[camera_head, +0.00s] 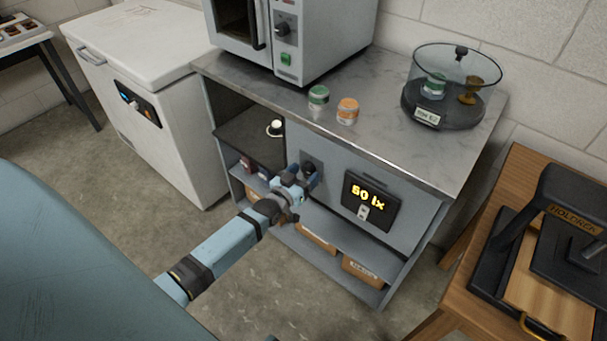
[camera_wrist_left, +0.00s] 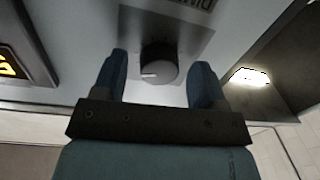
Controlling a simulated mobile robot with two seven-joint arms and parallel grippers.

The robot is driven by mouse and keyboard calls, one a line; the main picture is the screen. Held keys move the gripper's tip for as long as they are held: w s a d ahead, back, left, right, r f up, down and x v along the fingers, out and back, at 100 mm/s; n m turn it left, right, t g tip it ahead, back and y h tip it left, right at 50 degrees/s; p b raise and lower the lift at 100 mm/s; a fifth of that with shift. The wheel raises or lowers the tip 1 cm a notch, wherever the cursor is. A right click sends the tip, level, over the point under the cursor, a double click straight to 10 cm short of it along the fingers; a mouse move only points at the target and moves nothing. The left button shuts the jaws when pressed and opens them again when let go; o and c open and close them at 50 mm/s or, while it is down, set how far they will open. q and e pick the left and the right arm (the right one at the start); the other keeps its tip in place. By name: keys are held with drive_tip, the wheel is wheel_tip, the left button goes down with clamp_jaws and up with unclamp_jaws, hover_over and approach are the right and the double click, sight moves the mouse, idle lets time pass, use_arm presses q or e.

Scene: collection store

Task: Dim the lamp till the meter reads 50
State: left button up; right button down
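The meter (camera_head: 371,201) is a black display on the cabinet front. Its yellow digits appear to read 60 lx; only its edge (camera_wrist_left: 22,65) shows in the left wrist view. The dimmer knob (camera_wrist_left: 159,64) is dark and round with a white pointer line, on a grey plate. The lit lamp (camera_head: 275,128) is in the open cabinet bay left of the knob; its glow (camera_wrist_left: 250,76) also shows in the left wrist view. My left gripper (camera_head: 302,178) is at the knob. Its open fingers (camera_wrist_left: 158,80) stand either side of it, with visible gaps. My right gripper is not in view.
A white chest freezer (camera_head: 150,60) is at left. A wooden table with a black press (camera_head: 575,245) is at right.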

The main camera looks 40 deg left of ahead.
use_arm(q)
drive_tip(key=s+p, duration=0.1)
drive_tip(key=s, duration=1.2)
drive_tip(key=shift+s+a, duration=0.2)
drive_tip(key=shift+s, duration=0.2)
